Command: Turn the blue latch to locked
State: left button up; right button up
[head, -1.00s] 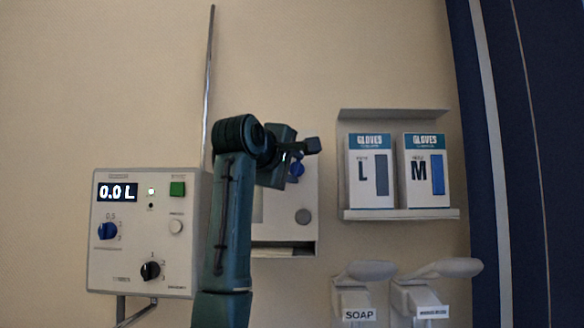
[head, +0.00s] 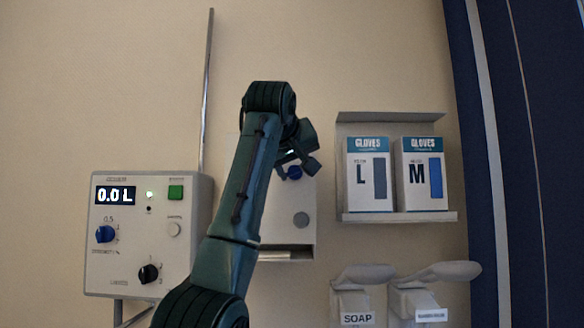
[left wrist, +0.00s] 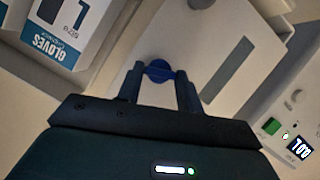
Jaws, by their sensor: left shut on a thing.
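The blue latch (head: 295,173) is a small blue knob on the front of a pale wall dispenser (head: 279,235). My left gripper (head: 298,164) is at the latch, partly covering it and the dispenser's upper part. In the left wrist view the blue latch (left wrist: 159,70) sits between the two fingertips of my left gripper (left wrist: 160,73), which is shut on it. I cannot read the latch's marks or its setting. My right gripper is in neither view.
A control box (head: 148,262) with a 0.0 L display, a blue knob (head: 105,234) and a black knob (head: 149,274) hangs at the left. A glove rack (head: 397,217) is at the right, above two lever dispensers (head: 358,300). A dark blue curtain borders the right.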

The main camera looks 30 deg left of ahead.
pick_arm(q)
jog(key=shift+d+m+g+y, duration=0.2)
jog(key=shift+m+g+y, duration=0.3)
jog(key=shift+m+y, duration=0.75)
jog(key=shift+m+h, duration=0.25)
jog(key=shift+m, duration=0.1)
jog(key=o, duration=1)
jog(key=shift+r, duration=0.1)
jog(key=b+v, duration=0.3)
jog(key=v, duration=1)
